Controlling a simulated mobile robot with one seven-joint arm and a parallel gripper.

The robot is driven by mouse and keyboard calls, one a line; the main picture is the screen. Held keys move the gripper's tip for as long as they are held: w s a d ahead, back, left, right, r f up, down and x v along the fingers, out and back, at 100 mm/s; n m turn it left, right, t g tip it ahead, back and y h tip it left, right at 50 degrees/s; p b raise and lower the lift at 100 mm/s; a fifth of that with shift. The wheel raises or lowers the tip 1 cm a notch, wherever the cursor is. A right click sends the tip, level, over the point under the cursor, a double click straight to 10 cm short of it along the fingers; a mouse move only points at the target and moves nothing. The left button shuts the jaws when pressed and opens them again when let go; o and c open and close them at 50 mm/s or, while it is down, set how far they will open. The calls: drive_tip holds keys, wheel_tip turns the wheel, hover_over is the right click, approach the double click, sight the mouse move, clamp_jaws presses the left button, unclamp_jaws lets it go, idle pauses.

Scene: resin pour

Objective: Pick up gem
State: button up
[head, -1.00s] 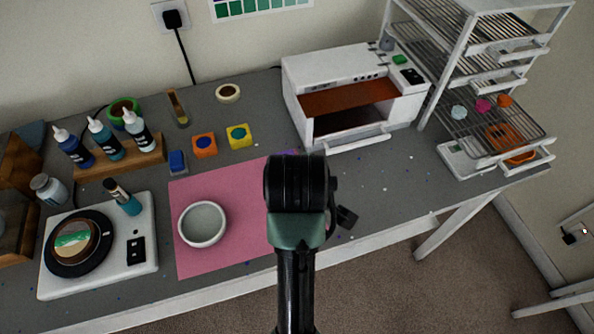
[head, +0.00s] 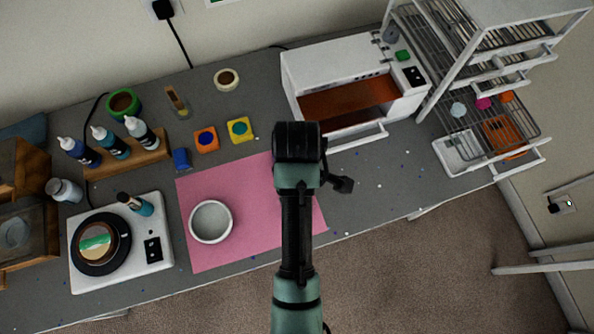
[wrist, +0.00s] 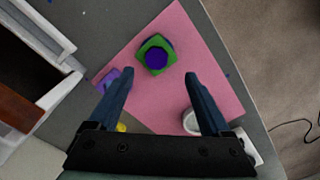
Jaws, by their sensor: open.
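In the wrist view, a green angular block (wrist: 144,52) holds a round dark-blue piece (wrist: 156,58) in its middle, on the pink mat (wrist: 205,55). I cannot tell for certain whether the blue piece is the gem. My gripper (wrist: 160,78) is open and empty, its blue fingers either side of the picture's middle. The block shows just beyond and between the fingertips, apart from them; the height gap is unclear. In the head view my own arm hides the block and my fingers.
A purple block (wrist: 113,80) lies close by the left finger. A white bowl (head: 211,222) stands on the mat. Orange (head: 206,139) and yellow (head: 240,130) blocks lie behind it. A white oven (head: 340,70) and a wire rack (head: 470,90) stand at right.

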drive_tip(key=shift+w+f, duration=0.2)
drive_tip(key=shift+f, duration=0.9)
drive_tip(key=shift+s+f, duration=0.1)
drive_tip(key=shift+f, duration=0.25)
drive_tip(key=f+p, duration=0.1)
drive_tip(key=f, duration=0.3)
drive_tip(key=shift+w, duration=0.2)
drive_tip(key=shift+f, duration=0.3)
drive_tip(key=shift+s+f, duration=0.15)
drive_tip(key=shift+s, duration=0.05)
